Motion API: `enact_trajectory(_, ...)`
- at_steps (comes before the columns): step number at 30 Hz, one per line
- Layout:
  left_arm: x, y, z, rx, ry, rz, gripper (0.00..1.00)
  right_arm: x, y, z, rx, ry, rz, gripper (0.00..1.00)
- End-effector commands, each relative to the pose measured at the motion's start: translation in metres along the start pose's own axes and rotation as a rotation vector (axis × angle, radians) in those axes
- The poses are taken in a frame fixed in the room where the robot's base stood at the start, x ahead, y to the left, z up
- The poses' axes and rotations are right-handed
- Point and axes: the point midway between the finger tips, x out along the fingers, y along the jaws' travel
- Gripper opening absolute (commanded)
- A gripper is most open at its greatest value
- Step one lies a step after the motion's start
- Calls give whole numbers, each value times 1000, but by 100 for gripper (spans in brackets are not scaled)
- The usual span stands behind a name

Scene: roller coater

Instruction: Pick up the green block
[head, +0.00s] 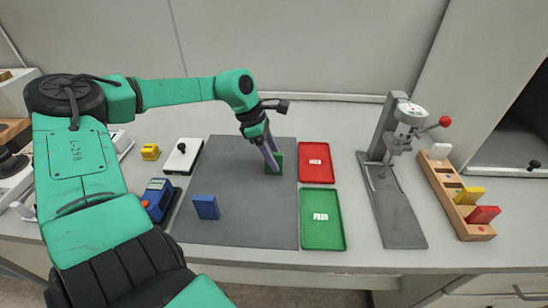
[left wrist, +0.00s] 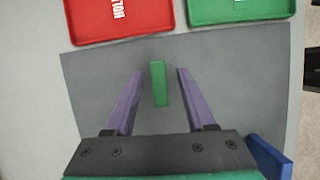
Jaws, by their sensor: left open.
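The green block (head: 280,162) stands on the grey mat (head: 240,220), near its far right part in the head view. My left gripper (head: 273,163) is down at the block, and its purple finger partly covers the block in the head view. In the left wrist view the green block (left wrist: 159,83) lies between the two purple fingers of my left gripper (left wrist: 157,85), with a gap on each side. The fingers are open and do not touch it in that view. My right gripper is in neither view.
A blue block (head: 206,207) stands on the mat nearer the front. A red tray (head: 317,178) and a green tray (head: 338,240) lie right of the mat. A gauge stand (head: 403,225) and a wooden rack (head: 447,195) stand further right. The mat's front middle is clear.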

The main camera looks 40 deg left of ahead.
Motion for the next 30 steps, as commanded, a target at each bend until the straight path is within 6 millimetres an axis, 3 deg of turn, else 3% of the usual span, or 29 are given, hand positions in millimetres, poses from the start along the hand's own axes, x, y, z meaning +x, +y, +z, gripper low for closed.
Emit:
enact_trajectory(6,3,0,0,0,-1,1,55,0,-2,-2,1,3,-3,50)
enact_trajectory(7,3,0,0,0,-1,1,51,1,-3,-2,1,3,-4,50)
enact_trajectory(11,3,0,0,0,-1,1,1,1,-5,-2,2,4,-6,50)
enact_trajectory(23,0,1,2,0,-3,2,0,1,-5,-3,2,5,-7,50)
enact_trajectory(26,-9,1,6,1,-3,3,0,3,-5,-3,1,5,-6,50)
enact_trajectory(30,-39,2,18,4,-3,8,0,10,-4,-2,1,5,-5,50)
